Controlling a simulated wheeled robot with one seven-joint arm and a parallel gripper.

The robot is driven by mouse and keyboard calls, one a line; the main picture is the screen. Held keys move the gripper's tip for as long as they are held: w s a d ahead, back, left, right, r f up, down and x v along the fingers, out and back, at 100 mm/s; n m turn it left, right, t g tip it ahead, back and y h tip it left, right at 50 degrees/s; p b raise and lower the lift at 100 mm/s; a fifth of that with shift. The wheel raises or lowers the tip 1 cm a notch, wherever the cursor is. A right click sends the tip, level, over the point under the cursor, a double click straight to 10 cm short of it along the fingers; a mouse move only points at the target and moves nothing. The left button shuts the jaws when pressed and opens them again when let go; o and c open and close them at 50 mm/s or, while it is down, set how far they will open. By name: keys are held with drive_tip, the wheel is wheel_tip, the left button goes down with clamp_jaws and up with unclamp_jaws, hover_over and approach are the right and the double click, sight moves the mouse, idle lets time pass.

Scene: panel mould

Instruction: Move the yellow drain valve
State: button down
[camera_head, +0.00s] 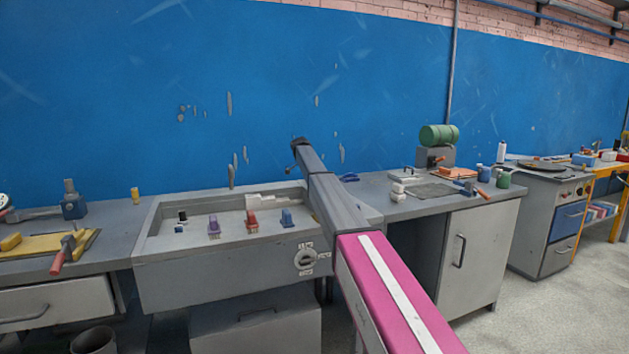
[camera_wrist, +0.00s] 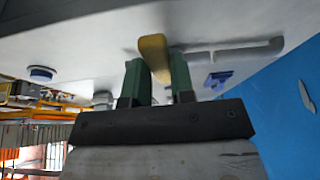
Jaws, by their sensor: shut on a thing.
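The yellow drain valve (camera_wrist: 152,46) shows in the wrist view between the green fingers of my gripper (camera_wrist: 158,64). The gripper is shut on its narrow yellow part. The valve's far end reaches past the fingertips, close to a pale grey surface; I cannot tell whether it touches. In the head view my arm hides the gripper tips and the held valve. The shallow grey panel mould (camera_head: 225,283) lies left of and behind my arm. It holds a purple valve (camera_head: 214,228), a red valve (camera_head: 252,222) and a blue valve (camera_head: 287,218).
A black piece (camera_head: 182,216) and a pale stepped block (camera_head: 268,201) are also in the mould. A small yellow cylinder (camera_head: 135,196) stands on the left counter. White blocks (camera_head: 398,190) and a green cylinder (camera_head: 438,135) are on the right. A blue wall (camera_head: 240,90) closes the back.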

drive_tip(key=shift+w+a+m, duration=0.1)
drive_tip(key=shift+w+m, duration=0.2)
idle(0.4)
drive_tip(key=c, duration=1)
unclamp_jaws()
drive_tip(key=shift+o, duration=0.2)
drive_tip(key=shift+r, duration=0.1)
drive_tip(key=v, duration=1)
drive_tip(key=shift+a+r, duration=0.2)
drive_tip(key=shift+r, duration=0.1)
